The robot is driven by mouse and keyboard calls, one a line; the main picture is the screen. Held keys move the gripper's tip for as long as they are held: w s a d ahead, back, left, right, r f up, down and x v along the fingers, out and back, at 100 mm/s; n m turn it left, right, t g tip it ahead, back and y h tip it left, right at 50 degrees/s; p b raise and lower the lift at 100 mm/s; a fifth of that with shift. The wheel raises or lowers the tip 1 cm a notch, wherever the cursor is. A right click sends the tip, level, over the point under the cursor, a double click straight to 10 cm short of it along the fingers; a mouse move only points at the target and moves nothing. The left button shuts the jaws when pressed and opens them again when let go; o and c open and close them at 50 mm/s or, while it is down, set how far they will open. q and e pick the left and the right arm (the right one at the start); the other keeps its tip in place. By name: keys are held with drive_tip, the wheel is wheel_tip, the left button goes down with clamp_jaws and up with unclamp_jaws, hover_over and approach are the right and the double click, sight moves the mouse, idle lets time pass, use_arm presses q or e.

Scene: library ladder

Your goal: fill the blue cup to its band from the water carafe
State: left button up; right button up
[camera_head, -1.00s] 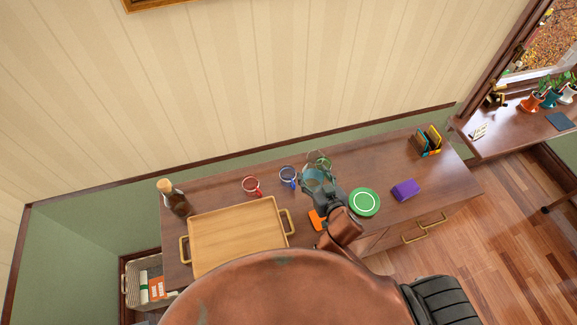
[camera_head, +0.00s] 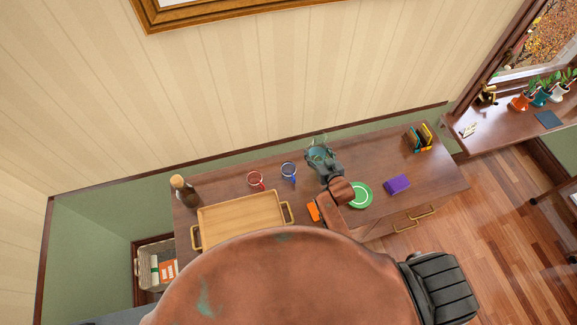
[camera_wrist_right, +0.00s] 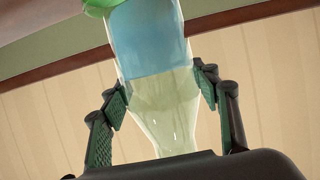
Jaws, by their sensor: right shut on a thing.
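The blue cup (camera_head: 288,170) stands on the wooden cabinet top, left of my right gripper. Its band and water level are too small to make out. My right gripper (camera_head: 323,158) is shut on the clear glass water carafe (camera_wrist_right: 155,75), just right of the blue cup and apart from it. In the right wrist view the gripper's fingers (camera_wrist_right: 160,95) flank the carafe, which appears upside down and slightly tilted. Bluish water (camera_wrist_right: 150,40) fills its wide part. Whether the carafe touches the cabinet top is unclear. My left gripper is not in view.
A red cup (camera_head: 256,179) and wooden tray (camera_head: 240,218) lie left, with a corked bottle (camera_head: 184,190) beyond. A green round coaster (camera_head: 359,195), purple block (camera_head: 397,184) and orange item (camera_head: 313,211) lie nearby.

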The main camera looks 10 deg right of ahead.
drive_tip(key=shift+r, duration=0.15)
drive_tip(key=shift+b, duration=0.35)
drive_tip(key=shift+f+n+g+h+b, duration=0.3)
drive_tip(key=shift+f+n+h+b, duration=0.2)
drive_tip(key=shift+n+b, duration=0.15)
drive_tip(key=shift+r+n+h, duration=0.25)
drive_tip(key=shift+n+h, duration=0.05)
drive_tip(key=shift+n, duration=0.05)
drive_tip(key=shift+a+f+n+g+h+b, duration=0.1)
drive_tip(key=shift+a+n+g+h+b, duration=0.05)
drive_tip(key=shift+n+h+b, duration=0.65)
drive_tip(key=shift+a+f+n+g+h+b, duration=0.15)
drive_tip(key=shift+n+h+b, duration=0.3)
drive_tip(key=shift+b, duration=0.5)
drive_tip(key=shift+d+r+n, duration=0.1)
drive_tip(key=shift+r+n, duration=0.25)
drive_tip(key=shift+r, duration=0.25)
drive_tip(key=shift+d+r+h, duration=0.1)
drive_tip(key=shift+h, duration=0.15)
drive_tip(key=shift+s+d+f+n+h+b, duration=0.1)
drive_tip(key=shift+d+f+n+h+b, duration=0.15)
drive_tip(key=shift+f+n+b, duration=0.4)
drive_tip(key=shift+f+h+b, duration=0.35)
drive_tip(key=shift+f+b, duration=0.05)
drive_tip(key=shift+b, duration=0.1)
